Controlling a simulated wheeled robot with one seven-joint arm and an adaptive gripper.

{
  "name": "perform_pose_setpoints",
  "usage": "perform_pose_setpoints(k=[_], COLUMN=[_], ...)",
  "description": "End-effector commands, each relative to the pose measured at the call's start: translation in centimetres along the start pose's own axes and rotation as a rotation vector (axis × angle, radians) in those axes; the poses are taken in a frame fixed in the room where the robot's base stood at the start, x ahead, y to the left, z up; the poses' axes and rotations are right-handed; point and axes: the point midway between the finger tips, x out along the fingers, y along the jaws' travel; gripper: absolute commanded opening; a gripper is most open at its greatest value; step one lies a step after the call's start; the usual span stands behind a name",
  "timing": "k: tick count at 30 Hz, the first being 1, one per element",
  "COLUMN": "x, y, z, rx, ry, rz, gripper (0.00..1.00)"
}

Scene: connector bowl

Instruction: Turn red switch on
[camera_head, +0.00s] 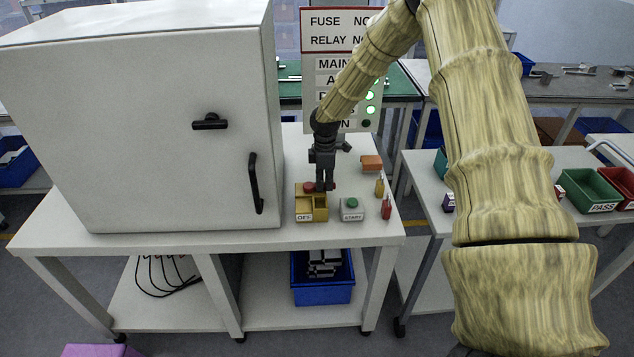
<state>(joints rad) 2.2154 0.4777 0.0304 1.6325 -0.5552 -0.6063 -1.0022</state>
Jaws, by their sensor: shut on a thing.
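A yellow switch box (321,214) with an OFF label (304,217) stands on the white table, right of the large cabinet. Red parts of the switch (308,187) show on both sides of my fingers, at the back of the box top. My gripper (321,187) points down over the box and is shut on the red switch. The fingers cover the middle of the switch, so its exact angle cannot be told.
A grey box with a green button (352,203) and a START label stands close right. Beyond it are a red padlock-like item (386,209), a yellow one (379,187) and an orange block (371,162). The white cabinet (140,130) blocks the left. A sign panel (334,65) stands behind.

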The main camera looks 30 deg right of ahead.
Motion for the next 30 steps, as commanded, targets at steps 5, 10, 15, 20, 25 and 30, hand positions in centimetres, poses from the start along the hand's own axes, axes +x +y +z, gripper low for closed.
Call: perform_pose_setpoints(k=[5,10,15,20,25,30], x=[-0.01,-0.01,-0.02,-0.02,-0.03,-0.74], y=[0.02,0.03,0.04,0.04,0.04,0.1], z=[0.19,0.19,0.19,0.21,0.23,0.2], rx=[-0.009,-0.01,-0.01,-0.008,-0.008,-0.007], ry=[0.001,0.0,0.0,0.0,0.0,0.001], rz=[0.001,0.001,0.001,0.001,0.001,0.002], gripper=[0.0,0.0,0.27,0.38,0.38,0.38])
